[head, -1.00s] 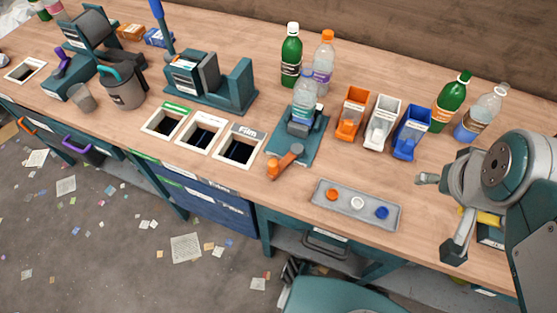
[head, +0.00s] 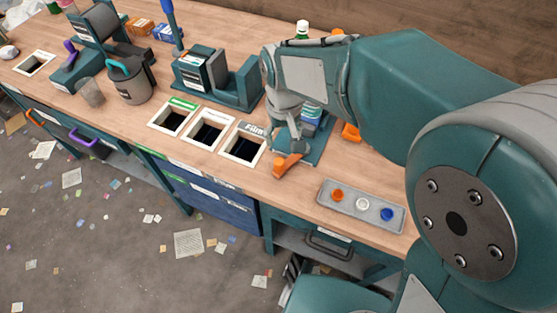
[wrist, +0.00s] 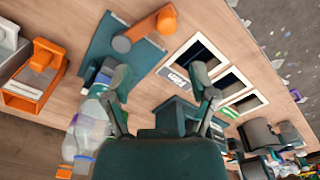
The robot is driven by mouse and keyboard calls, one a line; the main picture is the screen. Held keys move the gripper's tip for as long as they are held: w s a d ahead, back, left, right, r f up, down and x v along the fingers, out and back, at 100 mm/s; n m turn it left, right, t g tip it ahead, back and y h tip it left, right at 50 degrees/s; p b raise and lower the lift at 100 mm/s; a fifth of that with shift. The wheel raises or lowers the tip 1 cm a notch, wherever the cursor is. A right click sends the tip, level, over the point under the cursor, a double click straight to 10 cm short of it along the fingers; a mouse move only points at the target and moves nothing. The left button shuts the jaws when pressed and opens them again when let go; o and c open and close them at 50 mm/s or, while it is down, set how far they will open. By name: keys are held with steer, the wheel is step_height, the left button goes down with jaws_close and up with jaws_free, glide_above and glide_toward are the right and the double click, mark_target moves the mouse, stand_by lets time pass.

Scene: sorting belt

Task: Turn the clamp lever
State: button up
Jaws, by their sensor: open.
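The orange clamp lever (head: 286,165) sticks out at the front of the teal clamp base (head: 318,152). It also shows at the top of the wrist view (wrist: 145,29), over the teal plate (wrist: 100,57). My gripper (head: 290,139) is above the clamp, close behind the lever in the head view. In the wrist view my gripper (wrist: 161,78) has its two fingers spread wide with nothing between them, and the lever lies beyond the fingertips. A clear bottle (wrist: 92,118) in the clamp is beside one finger. My arm hides much of the clamp and bottle in the head view.
Three bin openings, one marked Film (head: 243,146), lie left of the clamp. A grey tray (head: 360,214) with orange, white and blue caps is at the front right. An orange scoop-shaped bin (wrist: 35,75) stands beside the clamp. A teal stand (head: 235,85) is behind the openings.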

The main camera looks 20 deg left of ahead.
mark_target(279, 161)
steer(key=shift+s+a+f, duration=0.2)
steer(key=shift+a+f, duration=0.35)
step_height(279, 161, down, 10)
steer(key=shift+d+f, duration=0.1)
steer(key=shift+f, duration=0.15)
jaws_close()
